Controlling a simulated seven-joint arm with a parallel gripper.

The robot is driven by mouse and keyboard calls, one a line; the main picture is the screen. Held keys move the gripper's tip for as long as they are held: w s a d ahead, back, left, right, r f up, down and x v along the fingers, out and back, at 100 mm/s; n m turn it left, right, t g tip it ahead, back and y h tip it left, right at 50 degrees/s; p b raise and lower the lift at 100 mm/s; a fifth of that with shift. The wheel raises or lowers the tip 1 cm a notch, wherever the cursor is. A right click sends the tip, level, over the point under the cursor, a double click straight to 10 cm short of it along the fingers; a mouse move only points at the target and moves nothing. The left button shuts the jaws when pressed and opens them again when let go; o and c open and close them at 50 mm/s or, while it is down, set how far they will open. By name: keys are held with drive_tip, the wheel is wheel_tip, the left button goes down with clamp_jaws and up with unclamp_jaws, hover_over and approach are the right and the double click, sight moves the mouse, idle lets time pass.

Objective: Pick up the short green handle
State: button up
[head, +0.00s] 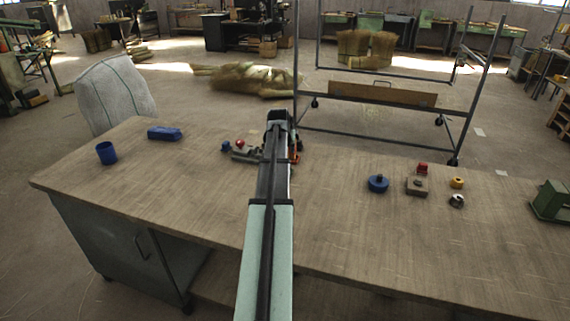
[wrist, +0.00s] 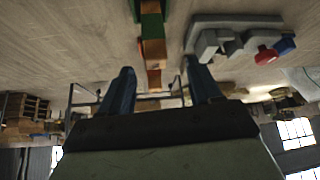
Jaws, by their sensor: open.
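A short green piece (wrist: 151,30), likely the green handle, shows at the top centre of the wrist view. Brown and orange pieces (wrist: 153,50) continue from it in a line down the picture. My gripper (wrist: 161,82) is open, with its two dark blue fingers apart. The row of pieces appears in the gap between the fingers, and nothing is visibly gripped. I cannot tell how close the fingers are to it. In the head view my arm hides most of this spot, and only an orange-red edge (head: 295,152) shows beside it.
A grey fixture with red and blue knobs (wrist: 232,38) lies close beside the row. On the wooden table (head: 150,205) stand a blue cup (head: 106,153), a blue block (head: 164,133), a blue round part (head: 378,183) and a green device (head: 551,200). The table's front left is clear.

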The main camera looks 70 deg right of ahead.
drive_tip(key=shift+s+x, duration=0.15)
drive_tip(key=shift+x, duration=1.3)
drive_tip(key=shift+s+x, duration=0.15)
drive_tip(key=shift+x, duration=1.35)
drive_tip(key=c, duration=1)
